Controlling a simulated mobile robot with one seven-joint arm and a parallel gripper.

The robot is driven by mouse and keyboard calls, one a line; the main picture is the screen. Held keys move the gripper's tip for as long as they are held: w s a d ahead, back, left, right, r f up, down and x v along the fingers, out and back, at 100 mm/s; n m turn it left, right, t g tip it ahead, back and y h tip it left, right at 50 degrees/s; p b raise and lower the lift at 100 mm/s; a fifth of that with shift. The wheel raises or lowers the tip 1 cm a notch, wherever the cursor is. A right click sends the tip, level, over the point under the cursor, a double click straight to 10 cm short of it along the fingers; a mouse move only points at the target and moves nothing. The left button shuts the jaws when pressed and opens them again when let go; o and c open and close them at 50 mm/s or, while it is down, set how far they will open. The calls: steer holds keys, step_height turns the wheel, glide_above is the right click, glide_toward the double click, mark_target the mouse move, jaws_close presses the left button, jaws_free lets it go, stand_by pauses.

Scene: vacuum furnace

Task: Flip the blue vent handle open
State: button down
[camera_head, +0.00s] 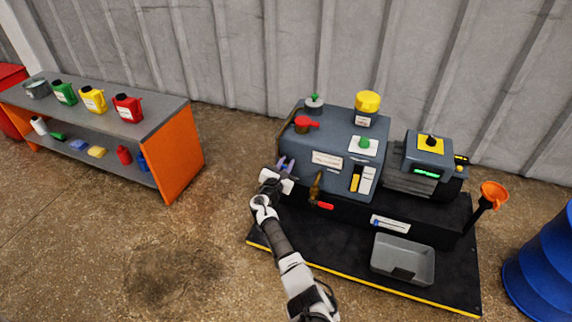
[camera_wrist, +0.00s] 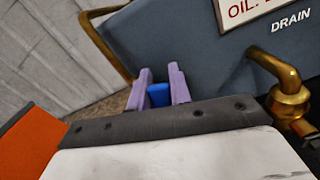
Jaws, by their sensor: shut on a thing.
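The blue vent handle (camera_wrist: 158,95) shows in the wrist view as a small blue piece between the two purple fingers of my gripper (camera_wrist: 160,88). The fingers are closed around it from both sides. Most of the handle and its mount are hidden by the fingers and the gripper body. In the head view my gripper (camera_head: 283,164) is at the left end of the grey-blue pump housing (camera_head: 330,139), low beside its front edge. The handle cannot be made out clearly there.
A brass drain valve (camera_head: 316,188) with a red lever (camera_head: 325,206) sits just right of my gripper. A brass pipe (camera_wrist: 103,38) bends near the housing's left end. A grey tray (camera_head: 403,246) lies at front right. An orange-sided shelf (camera_head: 180,155) stands left, with open floor between.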

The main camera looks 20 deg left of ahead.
steer(key=a+n+p, duration=0.1)
steer(key=n+p, duration=0.1)
steer(key=n, duration=0.1)
steer(key=shift+a+r, duration=0.15)
steer(key=shift+a, duration=0.05)
steer(key=c, duration=1.3)
jaws_free()
steer(key=shift+s, duration=0.1)
